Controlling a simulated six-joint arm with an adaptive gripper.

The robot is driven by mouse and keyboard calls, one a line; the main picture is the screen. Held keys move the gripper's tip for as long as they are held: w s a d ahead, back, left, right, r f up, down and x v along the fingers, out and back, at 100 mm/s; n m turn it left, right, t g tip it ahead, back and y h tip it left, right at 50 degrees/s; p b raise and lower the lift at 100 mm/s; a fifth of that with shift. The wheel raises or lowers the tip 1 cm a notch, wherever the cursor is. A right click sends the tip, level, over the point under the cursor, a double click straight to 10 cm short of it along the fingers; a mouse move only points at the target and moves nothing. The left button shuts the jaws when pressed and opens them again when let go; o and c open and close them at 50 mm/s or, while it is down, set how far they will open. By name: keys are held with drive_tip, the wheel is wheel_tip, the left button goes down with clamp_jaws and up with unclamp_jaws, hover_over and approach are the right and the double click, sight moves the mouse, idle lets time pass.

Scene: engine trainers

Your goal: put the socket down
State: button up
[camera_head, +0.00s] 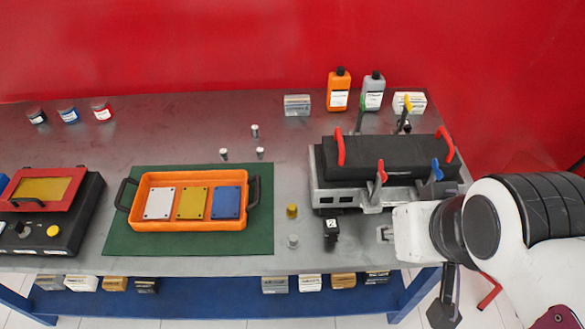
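Several small cylinders that look like sockets stand upright on the grey table: silver ones at the back (254,131), left (223,154) and right (260,153), a brass one (292,210), and a dull grey one (293,241) in front of it. My arm enters from the right, over the table's front right corner. A dark part that seems to be my gripper (446,302) hangs below the arm, beyond the front edge. Its fingertips cannot be made out clearly, and I see no socket in it.
An orange tray (193,226) with coloured plates lies on a green mat (125,243). A black engine block (380,157) with red and blue levers stands close to my arm. Bottles (339,91) stand at the back.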

drive_tip(key=n+y, duration=0.7)
drive_tip(key=n, duration=0.3)
hover_over(224, 152)
drive_tip(key=s+d, duration=0.3)
drive_tip(key=d, duration=0.1)
drive_tip(key=f, duration=2.1)
drive_tip(key=shift+s+d+f, duration=0.15)
drive_tip(key=shift+s+f, duration=0.05)
drive_tip(key=shift+f, duration=0.05)
drive_tip(key=shift+w+f+n, duration=0.2)
drive_tip(key=shift+f+n, duration=0.1)
drive_tip(key=shift+f, duration=0.2)
drive_tip(key=shift+a, duration=0.2)
drive_tip(key=shift+x, duration=1.25)
drive_tip(key=shift+f, duration=0.15)
